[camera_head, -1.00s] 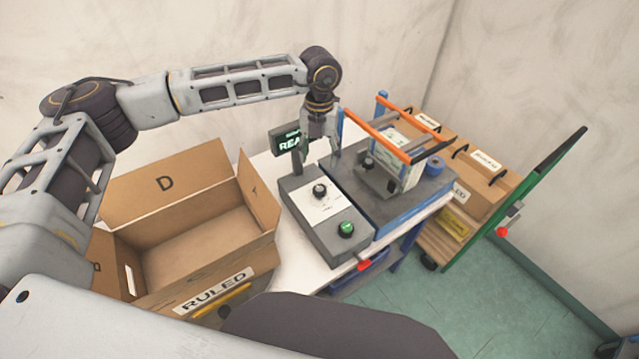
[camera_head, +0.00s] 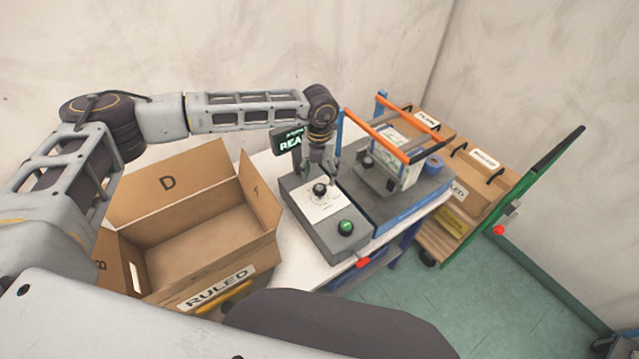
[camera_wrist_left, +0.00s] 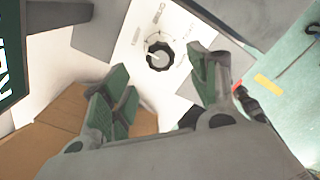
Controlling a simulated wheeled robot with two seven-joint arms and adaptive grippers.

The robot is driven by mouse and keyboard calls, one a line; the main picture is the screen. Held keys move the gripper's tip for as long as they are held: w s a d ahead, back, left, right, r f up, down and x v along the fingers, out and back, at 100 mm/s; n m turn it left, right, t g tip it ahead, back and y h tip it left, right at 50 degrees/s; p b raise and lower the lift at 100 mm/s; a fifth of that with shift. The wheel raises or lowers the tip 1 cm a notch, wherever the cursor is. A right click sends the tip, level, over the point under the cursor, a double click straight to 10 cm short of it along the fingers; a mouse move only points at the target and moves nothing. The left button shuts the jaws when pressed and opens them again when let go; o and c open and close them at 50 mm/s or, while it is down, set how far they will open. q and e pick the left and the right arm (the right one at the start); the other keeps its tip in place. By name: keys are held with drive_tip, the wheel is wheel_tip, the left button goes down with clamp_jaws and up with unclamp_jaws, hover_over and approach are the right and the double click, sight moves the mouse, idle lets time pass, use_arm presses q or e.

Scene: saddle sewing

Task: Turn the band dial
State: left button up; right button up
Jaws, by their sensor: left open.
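The band dial is a black ridged knob (camera_head: 320,188) on the white plate of a grey control box (camera_head: 318,238). In the left wrist view the dial (camera_wrist_left: 159,56) sits beyond and between the fingertips, with a pale pointer line on its top. My left gripper (camera_head: 321,167) points down just above and behind the dial. Its green-padded fingers (camera_wrist_left: 158,75) are spread open and empty, apart from the dial as far as I can tell. A green button (camera_head: 346,227) is on the box's front. The right gripper does not show.
A dark display (camera_head: 289,141) reading partly "REA" stands behind the box, close to my left gripper. A stitching machine with orange bars (camera_head: 378,135) stands at right. A cart with cartons (camera_head: 478,175) is beyond.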

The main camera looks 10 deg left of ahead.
sight(319, 188)
use_arm(q)
drive_tip(key=shift+f+p, duration=0.6)
drive_tip(key=shift+f, duration=2.45)
drive_tip(key=c, duration=1)
